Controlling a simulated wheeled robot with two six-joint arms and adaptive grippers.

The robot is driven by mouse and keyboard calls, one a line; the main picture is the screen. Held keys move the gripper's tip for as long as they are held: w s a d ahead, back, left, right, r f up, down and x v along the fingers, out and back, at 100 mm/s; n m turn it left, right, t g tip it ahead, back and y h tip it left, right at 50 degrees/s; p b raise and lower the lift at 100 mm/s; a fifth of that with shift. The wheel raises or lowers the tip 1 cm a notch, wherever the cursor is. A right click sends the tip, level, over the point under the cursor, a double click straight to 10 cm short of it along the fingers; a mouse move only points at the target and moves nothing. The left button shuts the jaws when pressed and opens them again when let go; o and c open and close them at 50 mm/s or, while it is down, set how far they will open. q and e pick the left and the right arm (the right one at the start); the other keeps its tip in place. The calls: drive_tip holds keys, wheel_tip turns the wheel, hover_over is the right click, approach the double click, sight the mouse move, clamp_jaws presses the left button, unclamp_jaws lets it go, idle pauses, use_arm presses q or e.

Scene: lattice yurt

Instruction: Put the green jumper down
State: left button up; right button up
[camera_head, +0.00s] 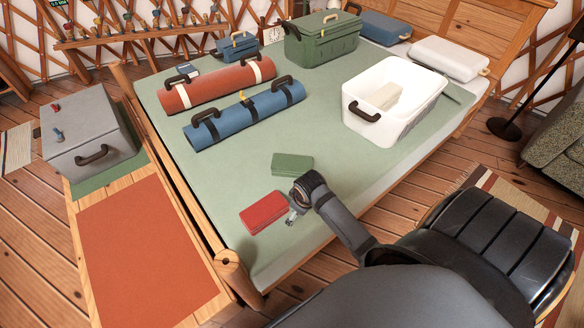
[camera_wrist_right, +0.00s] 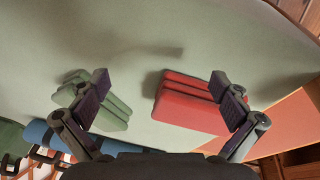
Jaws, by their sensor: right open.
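The green jumper (camera_head: 292,164), a folded stack, lies flat on the pale green bed cover (camera_head: 225,175). A folded red garment (camera_head: 264,211) lies apart from it, nearer the bed's front edge. My right gripper (camera_head: 293,216) is over the bed beside the red garment, on the near side of the green jumper. In the right wrist view the gripper (camera_wrist_right: 160,82) is open with nothing held. There the green jumper (camera_wrist_right: 112,112) shows behind the left finger, and the red garment (camera_wrist_right: 188,100) shows partly behind the right finger. My left gripper is not in view.
A rolled blue mat (camera_head: 250,115) and a rolled red mat (camera_head: 215,87) lie farther back on the bed. A white tub (camera_head: 410,118) stands at right and a green case (camera_head: 322,45) behind. Cover left of the jumper is clear.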

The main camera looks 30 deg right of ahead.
drive_tip(key=w+d+r+n+b, duration=0.25)
drive_tip(key=w+d, duration=0.25)
drive_tip(key=w, duration=0.5)
drive_tip(key=n, duration=0.3)
approach(292, 162)
drive_tip(key=shift+g, duration=0.4)
drive_tip(key=f, duration=0.1)
drive_tip(key=d+f+b, duration=0.1)
drive_tip(key=w+f, duration=0.1)
drive_tip(key=f, duration=0.1)
drive_tip(key=shift+w+d, duration=0.1)
drive_tip(key=shift+d, duration=0.05)
drive_tip(key=f, duration=0.1)
drive_tip(key=f+b, duration=0.1)
drive_tip(key=w+f, duration=0.1)
drive_tip(key=f, duration=0.1)
drive_tip(key=shift+a+f, duration=0.1)
drive_tip(key=shift+a, duration=0.15)
drive_tip(key=shift+w+f+b, duration=0.1)
drive_tip(key=shift+f+b, duration=0.2)
drive_tip(key=shift+f, duration=0.1)
drive_tip(key=shift+r, duration=0.1)
drive_tip(key=c, duration=1.4)
